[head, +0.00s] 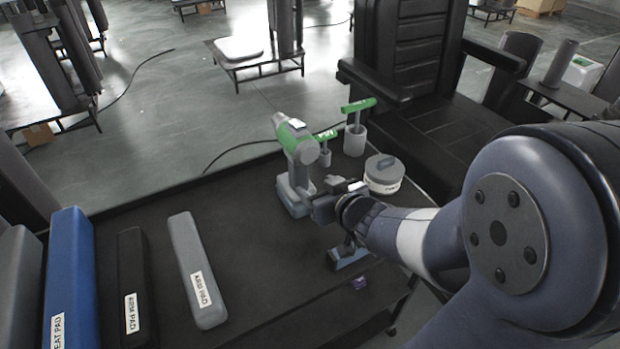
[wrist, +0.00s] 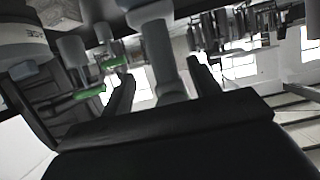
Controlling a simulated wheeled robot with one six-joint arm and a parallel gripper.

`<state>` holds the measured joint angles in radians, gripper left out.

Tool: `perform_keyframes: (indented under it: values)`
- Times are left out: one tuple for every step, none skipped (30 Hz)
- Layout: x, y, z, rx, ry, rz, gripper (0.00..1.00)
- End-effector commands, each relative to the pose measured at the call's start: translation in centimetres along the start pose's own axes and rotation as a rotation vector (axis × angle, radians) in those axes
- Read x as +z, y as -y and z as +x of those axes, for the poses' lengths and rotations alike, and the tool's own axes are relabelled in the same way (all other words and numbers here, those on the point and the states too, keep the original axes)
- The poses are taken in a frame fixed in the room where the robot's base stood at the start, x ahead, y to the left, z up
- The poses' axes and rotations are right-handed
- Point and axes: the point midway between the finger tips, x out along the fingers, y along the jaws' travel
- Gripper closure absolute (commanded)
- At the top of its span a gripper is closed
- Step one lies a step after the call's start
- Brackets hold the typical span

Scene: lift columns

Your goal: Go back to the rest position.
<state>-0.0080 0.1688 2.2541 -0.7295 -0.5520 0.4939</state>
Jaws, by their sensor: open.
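My gripper (head: 336,197) is at the right side of the grey and green power drill (head: 298,155), which stands upright on the dark table. In the wrist view the two dark fingers of my gripper (wrist: 163,75) are spread apart. The grey drill handle (wrist: 160,50) shows between them, with gaps on both sides. I cannot tell how deep the handle is between the fingers. My arm reaches in from the right of the head view and hides part of the table.
Behind and right of the drill stand two green-handled tools (head: 355,130) (head: 325,148) and a round grey-lidded container (head: 383,175). Grey (head: 198,270), black (head: 133,285) and blue (head: 70,270) pads lie left. A black chair (head: 440,130) stands behind.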

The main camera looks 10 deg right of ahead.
Motion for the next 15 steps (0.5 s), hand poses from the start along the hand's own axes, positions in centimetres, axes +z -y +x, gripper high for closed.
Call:
perform_keyframes:
  values:
    - [-0.16,-0.06,-0.59,0.002,-0.001,0.001,0.42]
    - [-0.13,-0.06,-0.8,0.002,-0.001,0.002,0.42]
    - [-0.09,-0.04,-1.05,0.001,0.0,0.001,0.42]
    - [-0.06,-0.02,-1.19,0.001,0.0,0.001,0.42]
    - [-0.04,0.0,-1.29,0.001,0.0,0.001,0.42]
    - [-0.01,0.01,-1.38,0.0,0.0,0.001,0.42]
    - [0.01,0.02,-1.42,0.0,0.0,0.001,0.42]
    - [0.02,0.02,-1.44,0.0,0.0,0.001,0.42]
    - [0.03,0.02,-1.44,0.0,0.0,0.001,0.42]
    - [0.04,0.03,-1.44,0.0,0.0,0.001,0.42]
    - [0.04,0.03,-1.43,0.0,0.0,0.001,0.42]
    - [0.04,0.03,-1.42,0.0,0.0,0.001,0.42]
    - [0.04,0.02,-1.42,0.0,0.0,0.001,0.42]
    - [0.04,0.02,-1.41,0.0,0.0,0.001,0.42]
    - [0.04,0.02,-1.4,0.0,0.0,0.001,0.42]
